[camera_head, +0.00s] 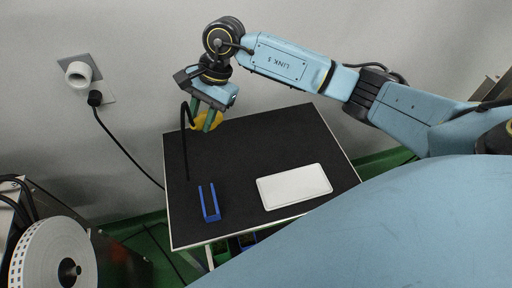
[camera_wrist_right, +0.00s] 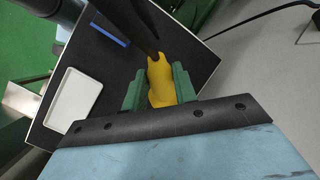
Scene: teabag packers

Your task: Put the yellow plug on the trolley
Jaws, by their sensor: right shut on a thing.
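The yellow plug (camera_head: 208,121) is between the green fingers of my right gripper (camera_head: 205,117), over the back left part of the trolley's black top (camera_head: 270,140). In the right wrist view the plug (camera_wrist_right: 161,82) sits between the two fingers (camera_wrist_right: 160,88), with a dark cable running from its end. The right gripper is shut on it. I cannot tell whether the plug touches the trolley top (camera_wrist_right: 95,60). My left gripper does not show.
A blue U-shaped holder (camera_head: 209,203) and a white flat tray (camera_head: 294,187) lie on the trolley top. A wall socket (camera_head: 79,74) with a black plug and cable is at the left. A white reel (camera_head: 52,255) stands at lower left.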

